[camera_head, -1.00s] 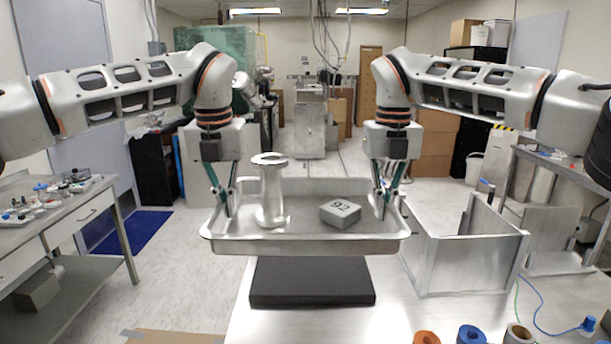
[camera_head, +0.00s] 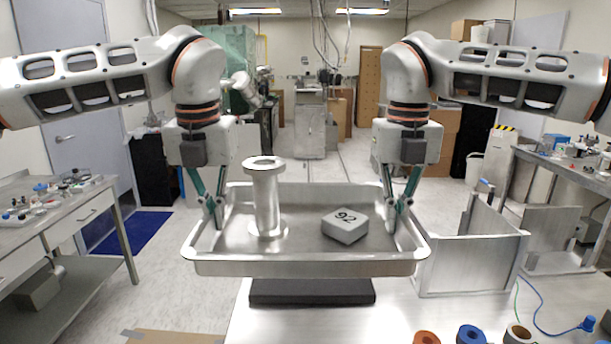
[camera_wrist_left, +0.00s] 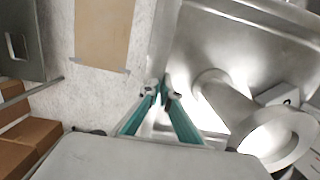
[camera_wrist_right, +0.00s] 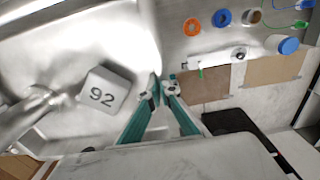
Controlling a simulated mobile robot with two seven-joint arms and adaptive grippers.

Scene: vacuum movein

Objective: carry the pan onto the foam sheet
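The pan (camera_head: 305,267) is a shallow metal tray held level in the air between my two grippers. A metal flanged spool (camera_head: 266,200) stands upright in its left part. A grey block marked 92 (camera_head: 345,226) lies in its right part. My left gripper (camera_head: 217,222) is shut on the pan's left wall, and my right gripper (camera_head: 393,222) is shut on its right wall. Both grips also show in the left wrist view (camera_wrist_left: 162,92) and the right wrist view (camera_wrist_right: 163,90). The dark foam sheet (camera_head: 311,292) lies on the metal table, partly hidden below and behind the pan.
An open metal box frame (camera_head: 466,250) stands on the table close to the pan's right side. Orange, blue and grey tape rolls (camera_head: 471,336) lie at the front right, with a blue cable (camera_head: 560,333) beside them. A side bench (camera_head: 60,220) is at the left.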

